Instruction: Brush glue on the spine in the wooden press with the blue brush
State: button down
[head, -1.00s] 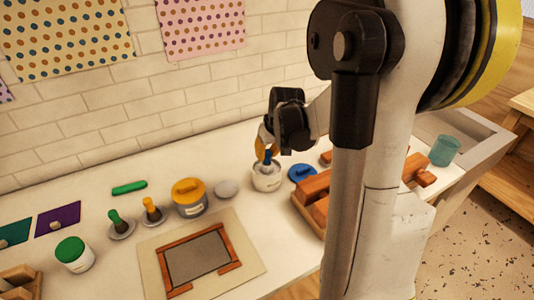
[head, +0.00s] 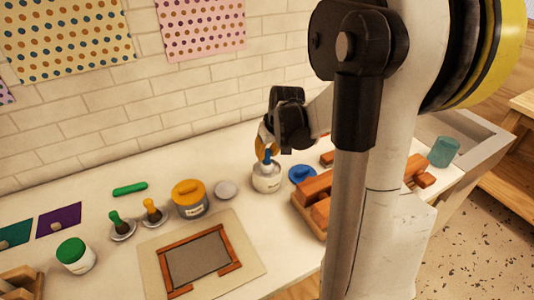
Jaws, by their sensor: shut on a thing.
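My gripper (head: 266,142) is shut on the blue brush (head: 267,157) and holds it upright over the open white jar (head: 267,180). The lower end of the brush is at the jar's mouth; I cannot tell how deep it is inside. A blue lid (head: 302,174) lies just right of the jar. A wooden assembly of thick reddish-brown blocks (head: 314,188), which looks like the wooden press, stands further right. My own arm covers much of it, and I cannot make out a spine.
A board with brown strips (head: 202,258) lies on a beige mat (head: 254,264) in front. A yellow-lidded jar (head: 189,199), a green brush (head: 118,223), a yellow brush (head: 152,211) and a green-lidded jar (head: 75,256) stand left. A teal cup (head: 443,152) is far right.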

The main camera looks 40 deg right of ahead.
jog(key=shift+r+p, duration=2.1)
jog(key=shift+r, duration=0.95)
